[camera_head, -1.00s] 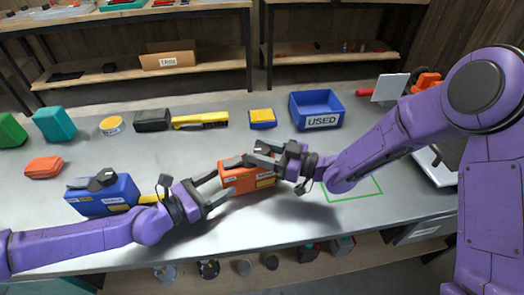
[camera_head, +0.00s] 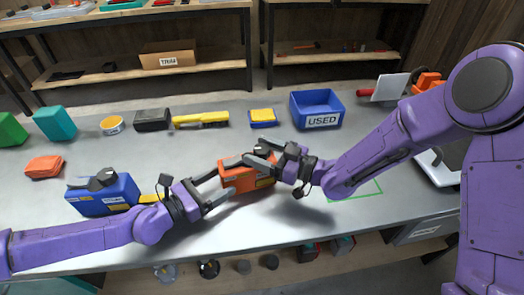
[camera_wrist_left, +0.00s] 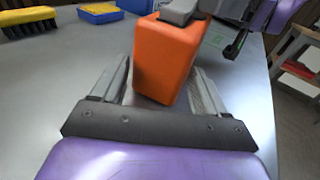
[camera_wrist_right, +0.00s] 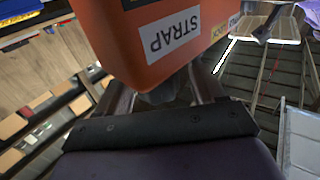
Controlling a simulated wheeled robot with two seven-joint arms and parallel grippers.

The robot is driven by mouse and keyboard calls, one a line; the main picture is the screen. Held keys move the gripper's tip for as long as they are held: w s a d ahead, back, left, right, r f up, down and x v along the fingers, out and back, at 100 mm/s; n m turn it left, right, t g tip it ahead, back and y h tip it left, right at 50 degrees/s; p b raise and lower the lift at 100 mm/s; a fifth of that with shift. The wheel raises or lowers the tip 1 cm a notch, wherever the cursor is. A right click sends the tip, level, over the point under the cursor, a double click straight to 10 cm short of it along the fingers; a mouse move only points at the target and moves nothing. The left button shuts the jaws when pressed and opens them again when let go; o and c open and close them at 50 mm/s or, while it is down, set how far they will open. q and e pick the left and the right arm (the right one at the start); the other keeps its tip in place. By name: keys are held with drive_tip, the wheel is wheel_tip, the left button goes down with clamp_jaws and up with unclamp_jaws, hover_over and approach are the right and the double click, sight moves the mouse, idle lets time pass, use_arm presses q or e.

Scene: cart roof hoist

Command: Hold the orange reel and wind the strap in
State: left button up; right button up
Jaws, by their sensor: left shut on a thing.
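The orange reel (camera_head: 240,178) stands on the bench near the middle. It has white and yellow labels and a dark grey part on top. My left gripper (camera_head: 215,192) is shut on the reel from the left, one finger on each side, as the left wrist view (camera_wrist_left: 165,85) shows. My right gripper (camera_head: 262,160) is at the reel's upper right, by the grey top part. In the right wrist view a "STRAP" label shows on the reel (camera_wrist_right: 120,55), and a dark grey piece lies between the spread fingers (camera_wrist_right: 165,90). Whether they grip it is unclear. No strap is clearly visible.
A blue reel-like unit (camera_head: 103,195) stands left of my left gripper. A blue "USED" bin (camera_head: 320,121) stands behind to the right. A green outline (camera_head: 365,195) marks bench partly under my right arm. A yellow brush (camera_head: 200,119) lies at the back. The front bench is clear.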

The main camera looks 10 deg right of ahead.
drive_tip(key=shift+d, duration=0.1)
drive_tip(key=v, duration=1.2)
use_arm(q)
drive_tip(key=o, duration=1)
drive_tip(key=shift+o, duration=0.2)
drive_tip(key=v, duration=0.3)
drive_tip(key=r+p+v, duration=0.1)
drive_tip(key=v, duration=0.3)
drive_tip(key=shift+w+r+p, duration=0.1)
drive_tip(key=shift+r+p, duration=0.05)
drive_tip(key=shift+p, duration=0.15)
drive_tip(key=shift+s+a, duration=0.4)
use_arm(e)
drive_tip(key=shift+r, duration=0.9)
